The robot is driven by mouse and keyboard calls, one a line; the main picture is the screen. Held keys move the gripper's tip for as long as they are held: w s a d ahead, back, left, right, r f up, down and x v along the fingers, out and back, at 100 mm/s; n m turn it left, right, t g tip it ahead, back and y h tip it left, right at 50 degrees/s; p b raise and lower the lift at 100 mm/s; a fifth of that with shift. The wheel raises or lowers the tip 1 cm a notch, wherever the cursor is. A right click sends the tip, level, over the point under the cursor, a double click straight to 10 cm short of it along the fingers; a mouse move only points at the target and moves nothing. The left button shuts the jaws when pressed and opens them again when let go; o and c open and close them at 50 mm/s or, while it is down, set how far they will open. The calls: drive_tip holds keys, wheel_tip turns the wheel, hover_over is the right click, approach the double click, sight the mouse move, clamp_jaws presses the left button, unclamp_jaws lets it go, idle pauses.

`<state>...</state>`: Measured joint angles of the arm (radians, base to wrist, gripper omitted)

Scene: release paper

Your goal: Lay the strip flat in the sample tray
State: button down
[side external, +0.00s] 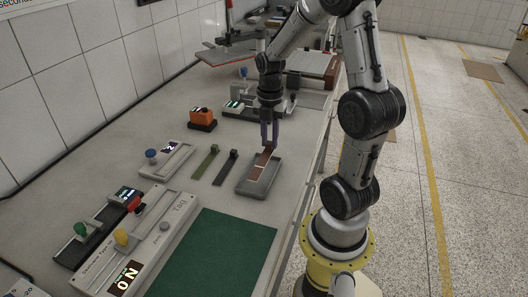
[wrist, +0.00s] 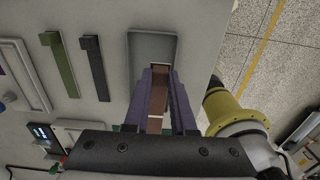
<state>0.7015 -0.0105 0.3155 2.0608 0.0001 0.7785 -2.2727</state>
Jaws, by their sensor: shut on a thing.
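The brown strip (side external: 261,162) with a pale band is held at its far end by my gripper (side external: 269,146), whose purple fingers point down. The strip lies over the grey sample tray (side external: 245,187), lengthwise along it. I cannot tell whether its near end touches the tray floor. In the wrist view the strip (wrist: 158,97) shows between the fingers of my gripper (wrist: 160,72), with the bare tray floor (wrist: 150,46) around its end. The fingers and gripper body hide part of the strip and tray there.
A green strip (side external: 205,163) and a dark strip (side external: 226,168), each with a raised end block, lie left of the tray. An orange device (side external: 202,117) stands behind them. A green mat (side external: 220,255) lies in front. The bench edge is close on the tray's right.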

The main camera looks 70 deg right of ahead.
drive_tip(key=f, duration=0.1)
drive_tip(key=w+d+f, duration=0.1)
drive_tip(key=w+f, duration=0.1)
drive_tip(key=shift+w+d+f, duration=0.1)
drive_tip(key=shift+d, duration=0.3)
drive_tip(key=shift+w+d+f, duration=0.1)
drive_tip(key=shift+f, duration=1.6)
drive_tip(key=shift+f, duration=0.1)
drive_tip(key=c, duration=1)
unclamp_jaws()
